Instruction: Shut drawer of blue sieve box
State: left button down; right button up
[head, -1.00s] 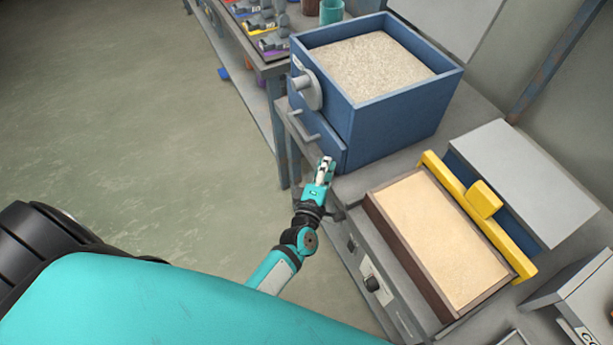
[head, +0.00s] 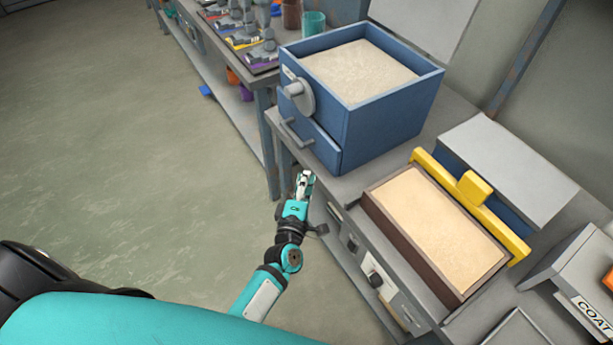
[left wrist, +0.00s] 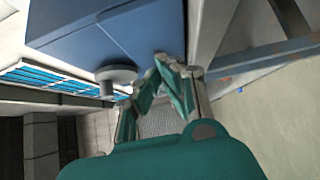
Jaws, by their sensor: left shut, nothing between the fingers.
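The blue sieve box (head: 390,130) stands on the grey bench, filled with pale grains. Its drawer (head: 322,148) is at the lower front, with a grey bar handle (head: 297,132). The drawer front looks flush or nearly flush with the box; a small gap cannot be ruled out. My left gripper (head: 304,177) is shut and empty, just in front of and below the drawer's near corner, apparently apart from it. In the left wrist view the blue box (left wrist: 125,30) lies beyond the fingers (left wrist: 175,70). My right gripper is not in view.
A grey round knob (head: 299,95) juts from the box front above the drawer. A brown tray of tan sand (head: 375,205) with a yellow bar (head: 515,243) stands on the bench to the right. The floor left of the bench is clear.

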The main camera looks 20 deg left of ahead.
pick_arm(q)
jog(key=s+d+b, duration=0.1)
jog(key=s, duration=0.7)
jog(key=s+d+f+m+g+h, duration=0.1)
jog(key=s+f+m+g, duration=0.25)
jog(key=f, duration=0.55)
jog(key=s+d+f+m+g+h, duration=0.15)
jog(key=s+f+m, duration=0.35)
jog(key=f, duration=0.5)
jog(key=s+d+f+m+g+h, duration=0.1)
jog(key=s+f+m+g+h, duration=0.2)
jog(key=f, duration=0.6)
jog(key=s+a+f+m+g+y, duration=0.1)
jog(key=s+a+f+m+g, duration=0.2)
jog(key=s+f, duration=0.2)
jog(key=s+a+f+m+g+y, duration=0.1)
jog(key=s+a+f+m+g, duration=0.2)
jog(key=s, duration=0.9)
jog(key=s+a+f+m+g+y, duration=0.1)
jog(key=s+a+f+m+g, duration=0.1)
jog(key=s+a+f+m, duration=0.2)
jog(key=s+f, duration=0.2)
jog(key=s, duration=0.2)
jog(key=shift+s+f+g, duration=0.2)
jog(key=shift+f+g, duration=0.2)
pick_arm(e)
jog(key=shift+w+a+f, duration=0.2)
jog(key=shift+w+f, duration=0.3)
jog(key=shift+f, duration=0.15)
